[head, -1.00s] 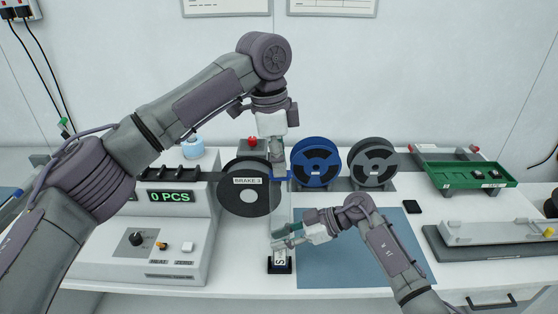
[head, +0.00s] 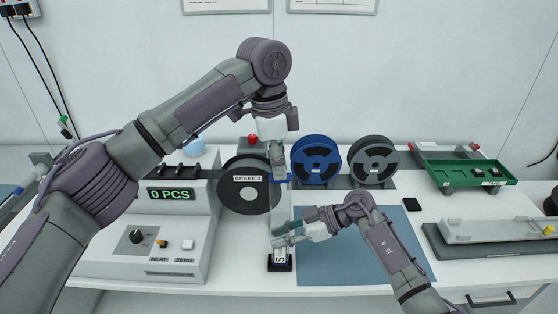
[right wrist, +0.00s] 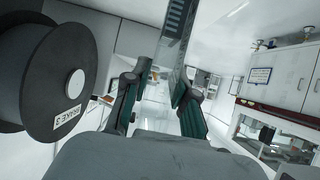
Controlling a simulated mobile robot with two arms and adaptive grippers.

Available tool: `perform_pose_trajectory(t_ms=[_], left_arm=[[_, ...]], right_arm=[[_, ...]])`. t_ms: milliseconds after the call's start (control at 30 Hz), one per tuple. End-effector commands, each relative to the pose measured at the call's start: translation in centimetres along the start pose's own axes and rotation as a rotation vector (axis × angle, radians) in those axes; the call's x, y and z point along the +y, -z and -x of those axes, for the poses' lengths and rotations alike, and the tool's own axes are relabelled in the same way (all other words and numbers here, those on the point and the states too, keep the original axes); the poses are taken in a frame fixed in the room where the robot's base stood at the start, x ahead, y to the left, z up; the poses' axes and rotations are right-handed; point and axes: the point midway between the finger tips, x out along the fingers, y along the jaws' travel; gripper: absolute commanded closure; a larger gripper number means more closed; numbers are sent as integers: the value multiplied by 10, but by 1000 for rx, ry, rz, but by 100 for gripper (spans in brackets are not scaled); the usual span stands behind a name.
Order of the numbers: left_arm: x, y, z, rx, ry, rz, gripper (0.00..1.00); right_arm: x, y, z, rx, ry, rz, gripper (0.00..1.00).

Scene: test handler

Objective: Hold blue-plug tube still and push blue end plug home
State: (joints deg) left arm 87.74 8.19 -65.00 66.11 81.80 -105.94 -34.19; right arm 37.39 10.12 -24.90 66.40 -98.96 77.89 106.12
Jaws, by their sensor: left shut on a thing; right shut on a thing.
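The clear blue-plug tube (head: 281,214) stands upright above a small black stand (head: 281,265) with a white label. My right gripper (head: 276,238) is shut around the tube's lower part, just above the stand. In the right wrist view the tube (right wrist: 172,40) rises between the two fingers (right wrist: 155,108) and shows dark contents. My left gripper (head: 278,172) points down at the tube's top, shut, with the blue end plug (head: 283,180) at its fingertips. The fingers largely hide the plug, so how deep it sits cannot be told.
A black reel (head: 240,187) stands close left of the tube; a blue reel (head: 316,160) and a grey reel (head: 373,161) stand behind right. A counter box (head: 150,235) is at left. A green tray (head: 465,173) is at right. The blue mat (head: 350,265) is clear.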

Motion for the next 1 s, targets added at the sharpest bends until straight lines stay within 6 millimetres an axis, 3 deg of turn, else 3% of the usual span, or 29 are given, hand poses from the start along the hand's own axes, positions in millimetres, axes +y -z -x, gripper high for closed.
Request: perform_pose_trajectory(t_ms=[467, 500, 667, 1000], left_arm=[[0, -2, -11, 0, 0, 1, 96], [0, -2, -12, 0, 0, 1, 81], [0, -2, -12, 0, 0, 1, 54], [0, -1, -8, 0, 1, 1, 53]], right_arm=[[0, 0, 0, 0, 0, 0, 96], [0, 0, 0, 0, 0, 0, 96], [0, 0, 0, 0, 0, 0, 96], [0, 0, 0, 0, 0, 0, 96]])
